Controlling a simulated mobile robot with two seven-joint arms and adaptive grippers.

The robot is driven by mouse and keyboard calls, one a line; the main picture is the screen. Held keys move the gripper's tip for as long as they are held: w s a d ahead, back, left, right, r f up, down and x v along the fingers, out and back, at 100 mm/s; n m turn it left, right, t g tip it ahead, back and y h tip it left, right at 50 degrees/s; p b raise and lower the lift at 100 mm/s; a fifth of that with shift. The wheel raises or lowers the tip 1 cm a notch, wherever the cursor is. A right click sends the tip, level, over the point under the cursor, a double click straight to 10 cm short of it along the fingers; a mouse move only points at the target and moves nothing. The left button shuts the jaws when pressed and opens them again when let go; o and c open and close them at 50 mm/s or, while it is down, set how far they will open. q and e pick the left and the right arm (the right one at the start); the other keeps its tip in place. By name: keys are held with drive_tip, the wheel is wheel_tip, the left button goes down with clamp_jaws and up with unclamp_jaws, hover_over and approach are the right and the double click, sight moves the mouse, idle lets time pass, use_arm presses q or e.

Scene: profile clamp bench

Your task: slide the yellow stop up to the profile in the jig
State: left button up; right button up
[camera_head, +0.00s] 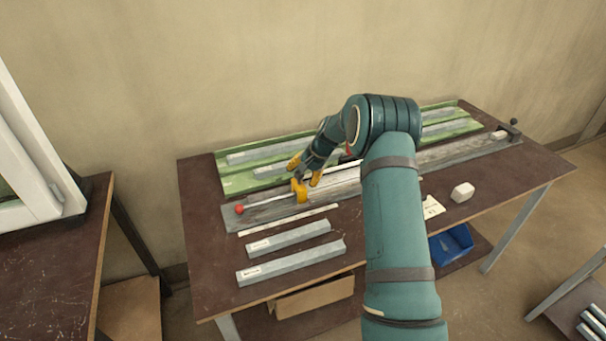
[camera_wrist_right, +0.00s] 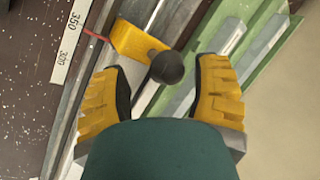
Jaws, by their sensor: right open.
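The yellow stop (camera_head: 300,191) stands on the long grey jig (camera_head: 265,211), towards its left end. In the right wrist view the stop (camera_wrist_right: 135,40) shows a round black knob (camera_wrist_right: 167,67) and a thin red pointer beside the scale. My right gripper (camera_head: 304,170) is open above the stop. Its two yellow fingers lie on either side of the knob in the wrist view (camera_wrist_right: 163,92), with gaps to it; contact does not show. My right arm hides the middle of the jig, and I cannot clearly make out a profile lying in it. My left gripper is out of view.
A green tray (camera_head: 236,183) with grey profiles lies behind the jig. Two grey profiles (camera_head: 290,262) lie in front. A white block (camera_head: 462,192) sits front right.

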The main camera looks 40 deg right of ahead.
drive_tip(key=v, duration=1.2)
drive_tip(key=shift+d, duration=0.15)
